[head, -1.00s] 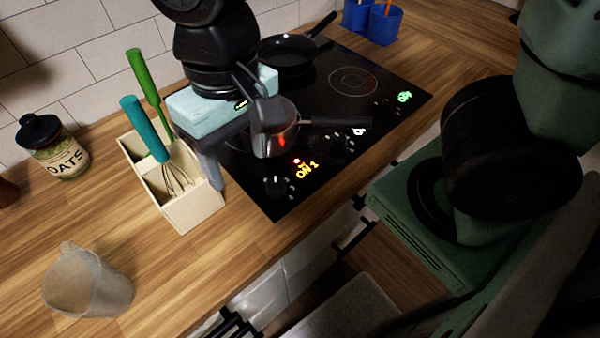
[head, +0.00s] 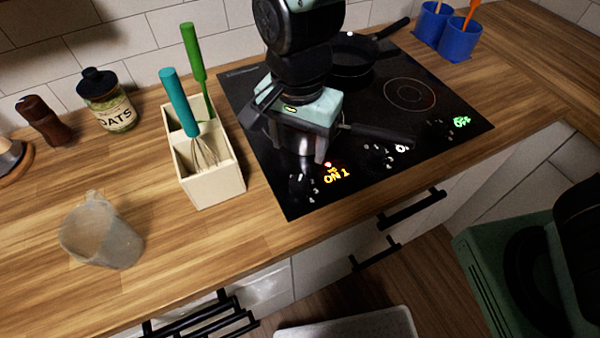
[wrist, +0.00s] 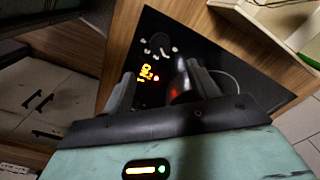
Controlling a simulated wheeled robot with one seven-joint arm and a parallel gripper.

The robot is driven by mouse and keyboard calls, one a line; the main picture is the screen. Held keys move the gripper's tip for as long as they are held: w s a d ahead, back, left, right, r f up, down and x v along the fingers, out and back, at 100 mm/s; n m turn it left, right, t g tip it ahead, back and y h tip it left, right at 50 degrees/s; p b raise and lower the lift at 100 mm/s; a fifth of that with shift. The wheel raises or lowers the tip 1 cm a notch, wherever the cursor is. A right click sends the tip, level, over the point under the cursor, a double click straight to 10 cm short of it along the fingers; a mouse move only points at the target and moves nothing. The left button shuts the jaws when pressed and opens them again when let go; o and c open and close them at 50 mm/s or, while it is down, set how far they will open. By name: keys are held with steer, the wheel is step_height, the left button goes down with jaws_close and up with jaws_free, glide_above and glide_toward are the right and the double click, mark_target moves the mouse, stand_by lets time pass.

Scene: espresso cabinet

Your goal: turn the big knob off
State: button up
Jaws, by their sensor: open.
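The cooktop's leftmost black knob (head: 303,187) sits at its front left corner, beside a yellow "ON 1" readout (head: 336,176) and a red light. In the wrist view this knob (wrist: 160,44) is dark, ringed by white marks, with the yellow readout (wrist: 146,73) below it. A middle knob (head: 378,155) and a right knob (head: 438,129) with a green "OFF" readout sit further along. I cannot tell by size which knob is the big one. My gripper (wrist: 160,72) is open and apart from the knob, above the cooktop's front left area; it partly hides a saucepan.
The saucepan's black handle (head: 378,133) points right over the cooktop (head: 450,95). A frying pan (head: 352,62) stands behind. A cream utensil holder (head: 215,190) stands close to the left. A jug (head: 100,235) is further left. Drawer handles (head: 410,208) jut out below the counter.

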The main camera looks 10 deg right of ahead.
mark_target(299, 182)
step_height(299, 182, down, 11)
steer(key=shift+b, duration=0.55)
steer(key=c, duration=1)
